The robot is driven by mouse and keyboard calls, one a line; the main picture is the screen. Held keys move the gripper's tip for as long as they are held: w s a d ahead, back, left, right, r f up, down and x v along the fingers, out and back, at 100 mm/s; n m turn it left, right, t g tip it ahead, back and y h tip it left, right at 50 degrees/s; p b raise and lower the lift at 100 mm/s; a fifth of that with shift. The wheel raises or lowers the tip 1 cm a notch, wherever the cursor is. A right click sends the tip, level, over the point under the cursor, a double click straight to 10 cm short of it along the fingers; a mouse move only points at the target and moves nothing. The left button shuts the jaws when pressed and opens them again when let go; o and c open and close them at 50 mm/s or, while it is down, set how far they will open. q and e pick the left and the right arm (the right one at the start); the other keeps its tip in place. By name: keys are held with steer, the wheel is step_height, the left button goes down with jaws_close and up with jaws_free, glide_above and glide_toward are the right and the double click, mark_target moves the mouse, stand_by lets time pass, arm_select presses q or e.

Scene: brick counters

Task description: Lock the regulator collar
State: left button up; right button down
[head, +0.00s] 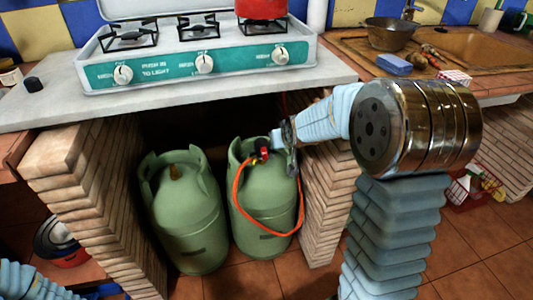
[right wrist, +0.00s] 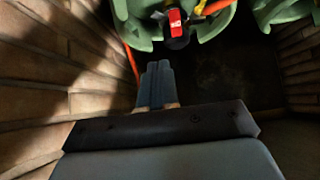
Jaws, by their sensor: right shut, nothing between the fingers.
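Two green gas cylinders stand under the counter, a left one (head: 185,215) and a right one (head: 262,190). The regulator (head: 263,154), with a red part and a dark body, sits at the top of the right cylinder inside its collar guard. An orange hose (head: 236,200) loops from it. In the right wrist view the red part of the regulator (right wrist: 175,21) is beyond my fingertips. My right gripper (right wrist: 157,66) is shut and empty, apart from the regulator; in the head view it is just right of it, partly hidden. My left gripper is out of view; only my left arm shows.
Brick walls (head: 85,190) and (head: 325,190) flank the cylinder bay on both sides. The counter slab (head: 50,92) with the stove (head: 200,60) lies above. A bucket (head: 62,245) stands on the floor at left.

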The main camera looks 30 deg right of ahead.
steer(key=shift+f, duration=0.1)
steer(key=b+x, duration=0.1)
steer(key=x, duration=0.3)
steer(key=s+f+b+x, duration=0.1)
steer(key=b+x, duration=0.1)
steer(key=x, duration=0.2)
steer(key=b+x, duration=0.1)
steer(key=x, duration=0.3)
steer(key=shift+s+a+f, duration=0.2)
steer(key=shift+s+f, duration=0.05)
steer(key=shift+f, duration=0.55)
steer(key=shift+b, duration=0.3)
